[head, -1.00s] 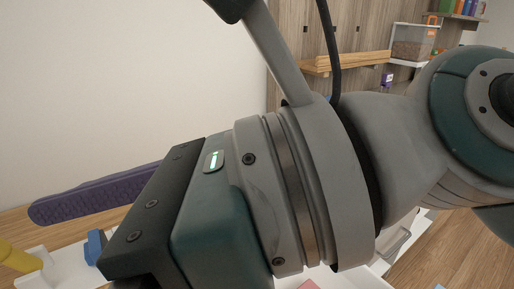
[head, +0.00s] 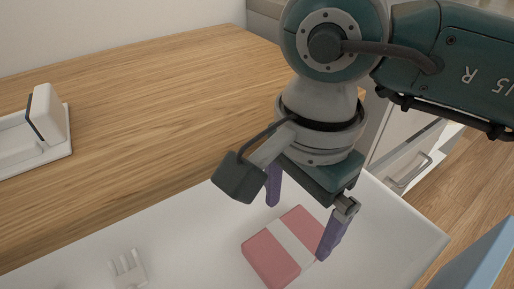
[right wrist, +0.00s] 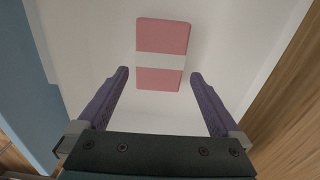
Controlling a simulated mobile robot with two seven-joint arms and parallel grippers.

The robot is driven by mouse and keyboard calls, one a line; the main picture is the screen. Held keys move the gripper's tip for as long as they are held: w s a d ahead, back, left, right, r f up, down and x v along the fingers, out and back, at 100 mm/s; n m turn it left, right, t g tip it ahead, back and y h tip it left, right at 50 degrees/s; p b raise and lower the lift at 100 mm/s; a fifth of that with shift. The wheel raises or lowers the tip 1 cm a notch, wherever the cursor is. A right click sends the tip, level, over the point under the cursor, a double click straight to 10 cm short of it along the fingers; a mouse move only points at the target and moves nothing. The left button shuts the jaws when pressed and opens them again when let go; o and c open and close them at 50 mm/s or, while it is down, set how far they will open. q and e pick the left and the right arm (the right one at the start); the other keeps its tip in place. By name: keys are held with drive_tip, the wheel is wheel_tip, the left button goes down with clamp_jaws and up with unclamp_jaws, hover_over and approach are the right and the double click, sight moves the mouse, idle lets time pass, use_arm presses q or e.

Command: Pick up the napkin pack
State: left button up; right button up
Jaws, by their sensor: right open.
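The napkin pack (head: 270,262) is a pink block with a white band around its middle. It lies flat on a white surface at the lower middle of the head view. It also shows in the right wrist view (right wrist: 162,77), ahead of and between the finger lines. My right gripper (head: 302,222) is open and empty, its two purple fingers pointing down above and beside the pack. In the right wrist view the fingertips (right wrist: 160,72) stand apart, and I see no contact with the pack. My left gripper is not in view.
The white surface (head: 195,235) has a raised edge by the wooden counter (head: 170,110). A white fork-like piece (head: 127,268) lies to the left. A white tray (head: 66,150) with an upright block sits on the counter. A blue panel (head: 485,255) stands at the lower right.

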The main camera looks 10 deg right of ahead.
sight(295, 236)
drive_tip(key=f, duration=0.1)
drive_tip(key=f+b, duration=0.1)
drive_tip(key=f, duration=0.2)
drive_tip(key=shift+w+d+f, duration=0.1)
drive_tip(key=shift+d+f, duration=0.15)
drive_tip(key=shift+f, duration=0.15)
drive_tip(key=c, duration=1)
drive_tip(key=shift+r, duration=0.15)
drive_tip(key=shift+c, duration=0.2)
